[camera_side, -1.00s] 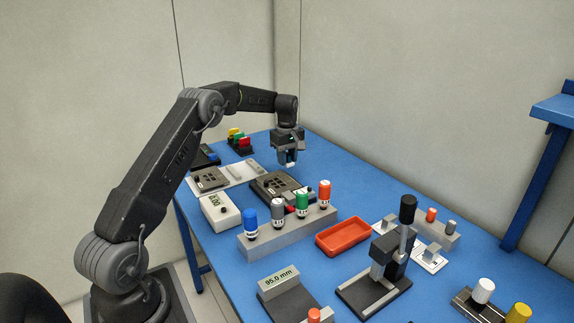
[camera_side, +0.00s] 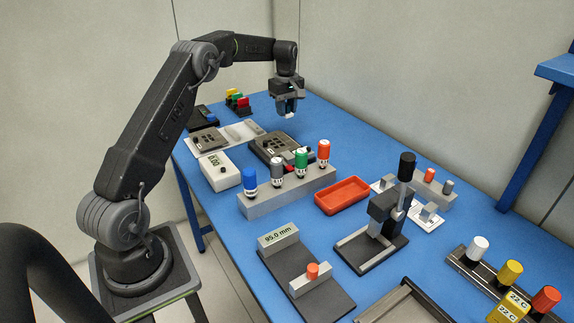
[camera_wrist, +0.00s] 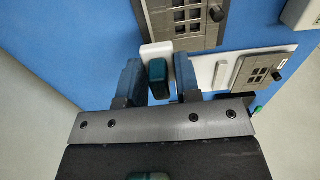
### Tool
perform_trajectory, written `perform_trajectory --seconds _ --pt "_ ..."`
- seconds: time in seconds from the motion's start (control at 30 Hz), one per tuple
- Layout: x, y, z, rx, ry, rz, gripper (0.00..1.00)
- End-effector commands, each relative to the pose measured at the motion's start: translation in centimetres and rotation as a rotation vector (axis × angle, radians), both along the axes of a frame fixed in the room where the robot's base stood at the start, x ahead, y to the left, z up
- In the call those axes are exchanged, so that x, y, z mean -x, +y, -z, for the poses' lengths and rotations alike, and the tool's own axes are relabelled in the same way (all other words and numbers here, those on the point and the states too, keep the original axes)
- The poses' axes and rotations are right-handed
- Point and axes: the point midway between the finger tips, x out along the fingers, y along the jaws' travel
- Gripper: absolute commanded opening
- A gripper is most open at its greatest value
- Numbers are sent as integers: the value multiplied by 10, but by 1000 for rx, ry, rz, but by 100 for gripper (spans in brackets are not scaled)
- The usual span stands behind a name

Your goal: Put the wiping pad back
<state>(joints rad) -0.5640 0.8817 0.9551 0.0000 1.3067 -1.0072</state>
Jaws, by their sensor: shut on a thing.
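The wiping pad appears to be the small block with a teal top and white underside in my gripper. In the wrist view the teal part (camera_wrist: 157,70) sits between the two blue fingers of my gripper (camera_wrist: 158,82), and the white part shows beyond it. In the side view my gripper (camera_side: 288,108) hangs above the blue table, behind the dark fixture. The pad (camera_side: 289,115) is a small pale patch at the fingertips, held clear of the table. Which spot on the table belongs to the pad cannot be told.
A dark fixture (camera_side: 272,147) stands nearest my gripper, beside a white base plate (camera_side: 245,130). A grey rack (camera_side: 290,190) holds several coloured tools in front. A red tray (camera_side: 342,195) lies to its right. The table behind and right of my gripper is clear.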

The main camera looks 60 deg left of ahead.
Motion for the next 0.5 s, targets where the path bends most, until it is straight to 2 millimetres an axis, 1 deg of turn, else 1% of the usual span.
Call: perform_trajectory --seconds 0.1,0.17,0.23,0.5 --pt "-1 0 -22 -4 -7 0 9" --pt "-1 1 -32 -4 -6 0 9" --pt "-1 0 -46 -4 -6 0 9" --pt "4 -44 -52 -1 -2 4 9"
